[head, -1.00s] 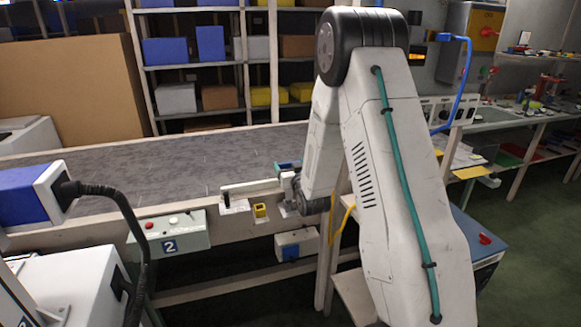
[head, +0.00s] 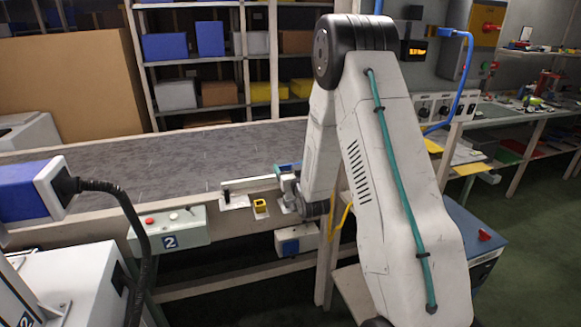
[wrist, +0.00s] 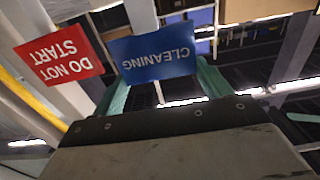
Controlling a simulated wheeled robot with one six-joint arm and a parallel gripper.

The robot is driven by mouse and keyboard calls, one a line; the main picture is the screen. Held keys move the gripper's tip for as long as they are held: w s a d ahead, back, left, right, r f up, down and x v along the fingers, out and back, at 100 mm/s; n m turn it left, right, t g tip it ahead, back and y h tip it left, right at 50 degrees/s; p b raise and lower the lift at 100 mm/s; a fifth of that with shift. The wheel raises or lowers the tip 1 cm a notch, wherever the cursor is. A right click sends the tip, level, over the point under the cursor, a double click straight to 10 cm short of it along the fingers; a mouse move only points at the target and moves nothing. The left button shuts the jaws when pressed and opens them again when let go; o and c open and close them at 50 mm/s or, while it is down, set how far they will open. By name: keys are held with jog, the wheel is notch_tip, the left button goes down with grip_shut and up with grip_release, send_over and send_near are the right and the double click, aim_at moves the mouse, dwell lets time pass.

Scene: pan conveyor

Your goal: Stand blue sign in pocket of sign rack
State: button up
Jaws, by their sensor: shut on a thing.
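The blue sign (wrist: 152,52), lettered CLEANING, shows upside down in the wrist view. It sits between the two teal fingers of my gripper (wrist: 158,82), which is shut on it. A red sign (wrist: 58,55), lettered DO NOT START, is beside it on the left, apart from the blue sign. In the head view my gripper (head: 288,172) is small at the conveyor's front edge, partly behind my arm. I cannot make out the blue sign's outline there, nor clearly identify the sign rack or its pocket.
The grey conveyor (head: 130,170) runs behind my gripper. A blue and white machine (head: 35,190) with a black cable stands at the left. A bench (head: 530,135) is at the right.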

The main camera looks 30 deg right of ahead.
jog(key=shift+f, duration=1.05)
jog(key=o, duration=1.3)
jog(key=v, duration=0.7)
jog(key=shift+s+a, duration=0.1)
jog(key=shift+s, duration=0.3)
